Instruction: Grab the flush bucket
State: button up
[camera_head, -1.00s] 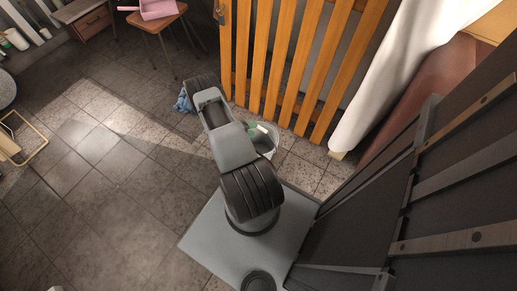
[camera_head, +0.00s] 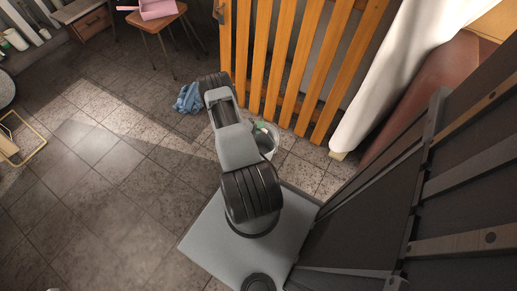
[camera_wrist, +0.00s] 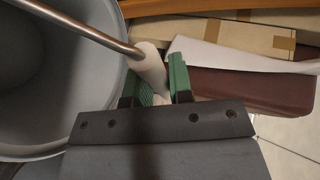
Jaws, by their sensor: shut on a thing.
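The flush bucket (camera_head: 270,147) is a grey bucket on the tiled floor, partly hidden behind my arm in the head view. In the wrist view its round grey wall (camera_wrist: 50,85) fills the left side, and a metal bail with a white grip (camera_wrist: 147,62) crosses above its opening. My gripper (camera_wrist: 164,80) has green fingertips, which are shut on the white grip beside the rim. In the head view my gripper (camera_head: 261,126) shows only as a small green patch at the bucket. I cannot tell whether the bucket is off the floor.
An orange slatted wooden panel (camera_head: 285,60) stands close behind the bucket. A white hanging cloth (camera_head: 390,75) is to the right. A crumpled blue cloth (camera_head: 188,98) lies on the floor left of my arm. A stool (camera_head: 158,20) stands at the back. Open floor lies left.

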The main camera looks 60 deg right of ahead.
grip_shut()
